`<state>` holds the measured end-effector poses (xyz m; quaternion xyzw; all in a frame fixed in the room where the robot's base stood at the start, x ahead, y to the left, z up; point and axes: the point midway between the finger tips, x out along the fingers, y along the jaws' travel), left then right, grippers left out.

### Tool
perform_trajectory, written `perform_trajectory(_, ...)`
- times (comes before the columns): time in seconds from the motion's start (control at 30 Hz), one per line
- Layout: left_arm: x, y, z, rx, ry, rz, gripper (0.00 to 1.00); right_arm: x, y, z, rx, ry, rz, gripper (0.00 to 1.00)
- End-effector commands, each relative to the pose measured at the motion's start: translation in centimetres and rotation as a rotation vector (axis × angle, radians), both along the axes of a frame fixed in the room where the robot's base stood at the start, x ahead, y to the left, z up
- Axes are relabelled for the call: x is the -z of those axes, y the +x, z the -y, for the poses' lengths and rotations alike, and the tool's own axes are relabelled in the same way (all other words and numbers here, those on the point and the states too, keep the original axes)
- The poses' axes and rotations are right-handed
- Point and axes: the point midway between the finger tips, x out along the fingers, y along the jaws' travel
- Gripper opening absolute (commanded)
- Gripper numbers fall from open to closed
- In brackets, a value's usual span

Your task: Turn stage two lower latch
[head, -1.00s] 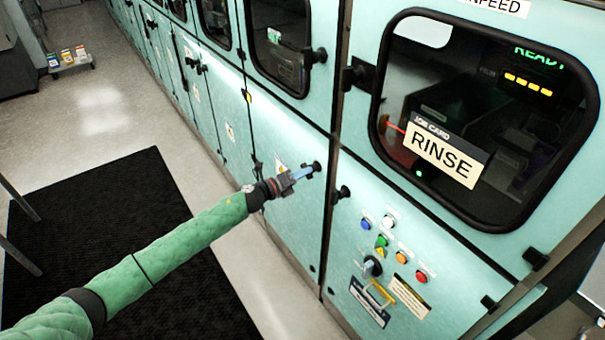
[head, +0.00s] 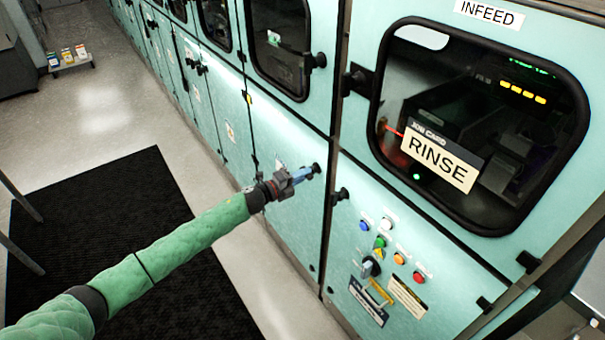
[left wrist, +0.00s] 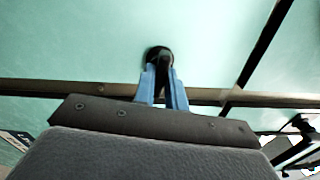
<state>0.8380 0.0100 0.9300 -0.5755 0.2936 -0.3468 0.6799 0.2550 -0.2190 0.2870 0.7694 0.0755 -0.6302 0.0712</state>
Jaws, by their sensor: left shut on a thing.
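A black latch (head: 316,168) sits on the lower teal door panel, near the seam by the infeed cabinet. It also shows in the left wrist view (left wrist: 158,54), where its round base stands against the teal panel. My left gripper (head: 306,173) comes in from the left with blue fingers shut on this latch. In the left wrist view, the two blue fingers (left wrist: 163,85) lie on either side of the dark latch handle. The fingers hide part of the handle, so its exact angle is hard to tell. My right gripper is not in view.
Another black latch (head: 340,194) is just right of the seam. The infeed window (head: 478,120) shows a RINSE card (head: 440,158). A black mat (head: 130,240) lies on the floor.

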Motion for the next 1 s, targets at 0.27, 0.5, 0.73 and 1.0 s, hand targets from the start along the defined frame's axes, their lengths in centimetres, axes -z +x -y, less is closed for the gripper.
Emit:
perform_trajectory(0.27, -0.01, 0.06, -0.07, -0.002, -0.078, -0.109, 0.0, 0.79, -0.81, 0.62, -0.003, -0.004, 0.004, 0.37)
perform_trajectory(0.5, 0.04, 0.07, -0.09, -0.002, -0.105, -0.145, 0.0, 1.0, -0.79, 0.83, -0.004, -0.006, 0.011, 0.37)
perform_trajectory(0.73, 0.06, 0.07, -0.09, -0.002, -0.107, -0.149, 0.0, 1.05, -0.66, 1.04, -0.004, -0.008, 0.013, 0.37)
perform_trajectory(1.0, 0.04, 0.06, -0.08, -0.002, -0.106, -0.148, 0.35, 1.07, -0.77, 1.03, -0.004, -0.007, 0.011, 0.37)
